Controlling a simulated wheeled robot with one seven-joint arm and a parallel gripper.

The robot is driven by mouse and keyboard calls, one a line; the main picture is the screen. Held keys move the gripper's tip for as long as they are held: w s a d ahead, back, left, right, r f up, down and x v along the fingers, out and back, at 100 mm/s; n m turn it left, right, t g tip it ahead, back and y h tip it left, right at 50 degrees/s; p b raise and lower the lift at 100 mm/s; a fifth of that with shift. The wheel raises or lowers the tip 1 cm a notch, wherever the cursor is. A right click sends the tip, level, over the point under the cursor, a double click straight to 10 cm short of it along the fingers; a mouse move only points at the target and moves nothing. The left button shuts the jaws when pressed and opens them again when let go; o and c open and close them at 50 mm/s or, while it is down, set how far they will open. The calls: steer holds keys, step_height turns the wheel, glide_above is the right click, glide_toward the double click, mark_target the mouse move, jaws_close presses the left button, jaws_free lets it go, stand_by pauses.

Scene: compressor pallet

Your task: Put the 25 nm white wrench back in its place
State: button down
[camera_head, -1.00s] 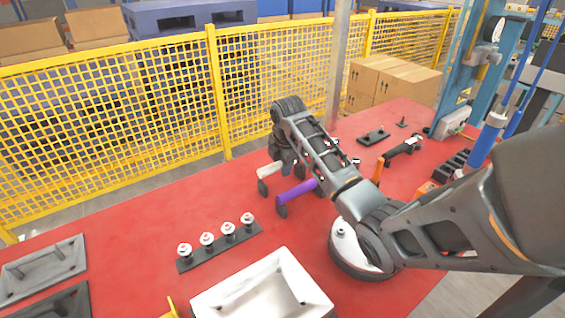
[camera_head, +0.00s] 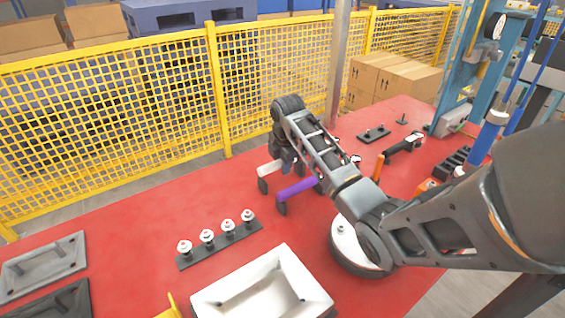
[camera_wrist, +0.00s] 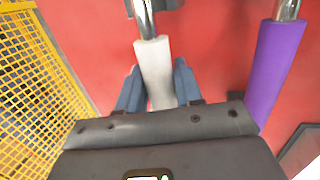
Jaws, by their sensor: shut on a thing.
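The white wrench (camera_wrist: 154,68) shows in the wrist view with its white handle between the two fingers of my gripper (camera_wrist: 158,88), which is shut on it. Its metal shaft runs up out of the top of that view. In the head view the white handle (camera_head: 268,168) sticks out left of my gripper (camera_head: 287,160), low over the red table by the fence side. A black holder stands under the handle's end; I cannot tell whether the handle touches it. The purple wrench (camera_head: 297,190) lies beside it, nearer the camera, and also shows at right in the wrist view (camera_wrist: 276,66).
The red table (camera_head: 130,225) has free room left of the wrenches. A black rack with several white-topped pins (camera_head: 220,246), a white bin (camera_head: 212,300) and a round part (camera_head: 345,262) stand nearer. A yellow mesh fence (camera_head: 110,135) runs behind.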

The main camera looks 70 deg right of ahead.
steer(key=shift+f, duration=0.8)
steer(key=c, duration=0.7)
jaws_free()
steer(key=shift+o, duration=0.2)
steer(key=b+v, duration=0.1)
steer(key=v, duration=0.6)
steer(key=shift+r, duration=0.4)
steer(key=shift+s+a, duration=0.1)
